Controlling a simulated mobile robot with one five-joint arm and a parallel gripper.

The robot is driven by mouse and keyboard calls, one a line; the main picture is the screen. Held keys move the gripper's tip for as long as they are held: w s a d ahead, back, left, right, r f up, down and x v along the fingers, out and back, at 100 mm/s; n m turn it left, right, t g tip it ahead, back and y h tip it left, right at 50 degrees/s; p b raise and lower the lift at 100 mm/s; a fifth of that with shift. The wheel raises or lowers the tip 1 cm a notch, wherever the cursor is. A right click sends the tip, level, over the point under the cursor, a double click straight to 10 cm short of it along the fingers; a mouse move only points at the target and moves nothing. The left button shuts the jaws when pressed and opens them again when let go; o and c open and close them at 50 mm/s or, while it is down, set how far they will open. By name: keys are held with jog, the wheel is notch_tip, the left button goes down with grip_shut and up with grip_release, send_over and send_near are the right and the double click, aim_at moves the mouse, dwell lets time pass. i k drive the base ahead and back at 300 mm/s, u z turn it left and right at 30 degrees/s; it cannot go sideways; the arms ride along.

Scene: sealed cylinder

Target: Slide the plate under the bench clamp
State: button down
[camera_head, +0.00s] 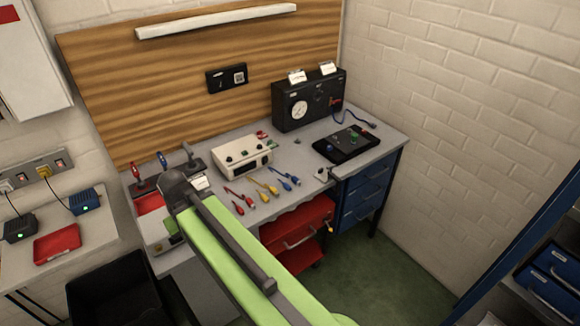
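My arm reaches in from the bottom as a bright green link with a dark joint at its upper end, over the left part of the grey workbench (215,222). I cannot make out any gripper fingers; the arm hides the bench behind it. A small pale fitting (322,175) sits at the bench's front edge; I cannot tell whether it is the bench clamp. I cannot identify the plate with certainty.
A cream instrument box (243,155), a black gauge case (309,101) and a black control box (345,145) stand on the bench. Several coloured leads lie before them. A red drawer unit (298,235) is below; green floor (385,270) is open at right.

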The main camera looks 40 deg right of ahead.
aim_at(321, 175)
jog(key=u, duration=1.9)
jog(key=k, duration=0.65)
jog(key=z, duration=2)
jog(key=i, duration=1)
jog(key=u, duration=0.05)
